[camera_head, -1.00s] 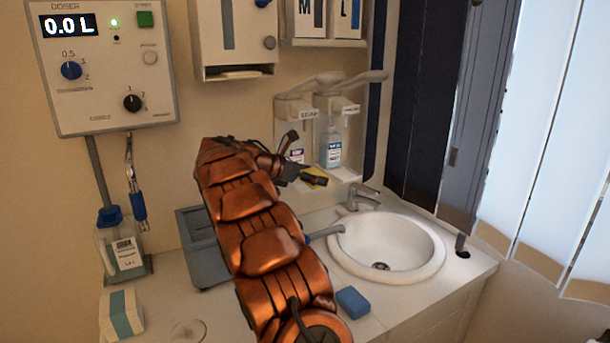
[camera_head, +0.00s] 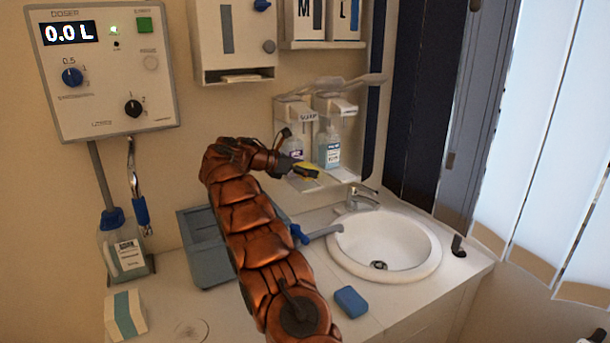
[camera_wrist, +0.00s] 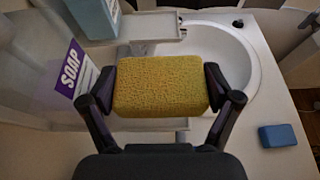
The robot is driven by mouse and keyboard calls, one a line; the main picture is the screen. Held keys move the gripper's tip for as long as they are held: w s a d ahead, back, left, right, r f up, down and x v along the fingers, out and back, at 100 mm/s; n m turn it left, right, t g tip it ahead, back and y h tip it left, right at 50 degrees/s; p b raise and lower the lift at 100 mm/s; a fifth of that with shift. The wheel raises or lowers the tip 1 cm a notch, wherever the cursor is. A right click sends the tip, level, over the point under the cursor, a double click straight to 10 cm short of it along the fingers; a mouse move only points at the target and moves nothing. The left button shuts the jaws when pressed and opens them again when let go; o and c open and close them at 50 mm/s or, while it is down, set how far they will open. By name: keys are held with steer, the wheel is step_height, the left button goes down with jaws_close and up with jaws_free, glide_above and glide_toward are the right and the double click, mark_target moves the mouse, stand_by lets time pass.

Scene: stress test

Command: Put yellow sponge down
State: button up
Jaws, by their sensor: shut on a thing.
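The yellow sponge (camera_wrist: 162,86) is held between the two dark fingers of my gripper (camera_wrist: 161,88) in the wrist view, one finger at each short end. The wrist view shows a pale shelf edge (camera_wrist: 150,27) beyond and below the sponge. I cannot tell whether the sponge touches the shelf.
A soap bottle (camera_head: 329,147) stands in a dispenser near my gripper. The white sink (camera_head: 385,245) is to the right. A blue sponge (camera_head: 351,302) lies on the counter (camera_head: 400,305). A grey bin (camera_head: 205,265) is partly behind my arm.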

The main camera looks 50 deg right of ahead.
mark_target(305, 184)
steer(key=shift+w+d+f+p, duration=0.1)
steer(key=shift+w+d+p, duration=0.35)
steer(key=shift+w, duration=0.15)
steer(key=shift+f, duration=1.7)
steer(key=shift+f, duration=0.1)
steer(key=o, duration=0.7)
steer(key=v, duration=1.2)
